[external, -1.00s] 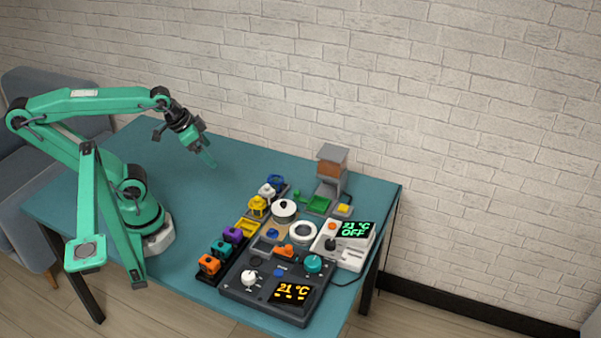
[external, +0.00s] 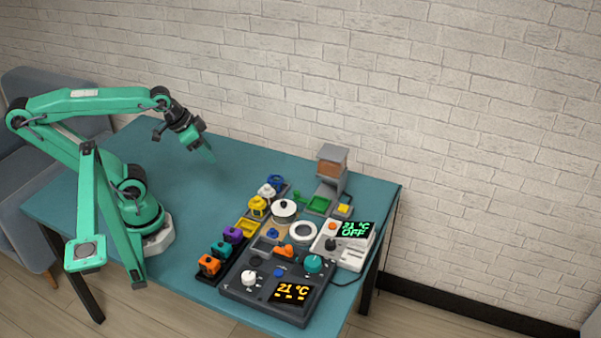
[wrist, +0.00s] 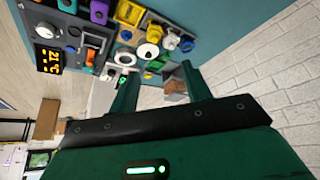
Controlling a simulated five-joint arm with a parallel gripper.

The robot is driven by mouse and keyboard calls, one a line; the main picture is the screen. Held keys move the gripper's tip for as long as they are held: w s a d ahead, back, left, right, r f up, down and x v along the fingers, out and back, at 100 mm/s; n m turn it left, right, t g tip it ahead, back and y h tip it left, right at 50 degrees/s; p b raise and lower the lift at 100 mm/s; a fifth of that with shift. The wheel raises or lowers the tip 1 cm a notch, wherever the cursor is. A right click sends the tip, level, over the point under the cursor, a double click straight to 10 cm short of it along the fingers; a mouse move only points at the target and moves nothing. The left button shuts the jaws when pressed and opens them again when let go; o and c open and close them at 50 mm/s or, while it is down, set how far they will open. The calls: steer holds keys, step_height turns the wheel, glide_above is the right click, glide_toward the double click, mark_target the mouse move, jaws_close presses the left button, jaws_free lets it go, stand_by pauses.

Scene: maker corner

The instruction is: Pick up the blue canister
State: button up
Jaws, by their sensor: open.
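The blue canister (external: 275,182) stands at the far end of a dark rack, behind the white and yellow canisters. In the wrist view the blue canister (wrist: 186,46) shows beyond the right finger, near the teal table top. My gripper (external: 207,153) is open and empty, raised above the table to the left of the canister and apart from it. In the wrist view its two green fingers (wrist: 158,70) stand wide apart with nothing between them held.
White (external: 266,192) and yellow (external: 257,207) canisters stand close in front of the blue one. A grey dispenser (external: 331,168) and a lidded white pot (external: 284,209) are to the right. A control panel (external: 235,285) lies at the front. The table's (external: 205,185) left-middle is clear.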

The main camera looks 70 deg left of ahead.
steer(key=shift+w, duration=0.1)
steer(key=m+g, duration=0.6)
steer(key=m, duration=0.1)
glide_above(276, 178)
steer(key=d, duration=0.2)
step_height(276, 178, down, 15)
steer(key=shift+s+a+f, duration=0.1)
steer(key=shift+s+f, duration=0.05)
steer(key=shift+f, duration=1.8)
steer(key=shift+s+f, duration=0.15)
steer(key=shift+f, duration=1.75)
steer(key=c, duration=0.8)
steer(key=shift+r, duration=0.2)
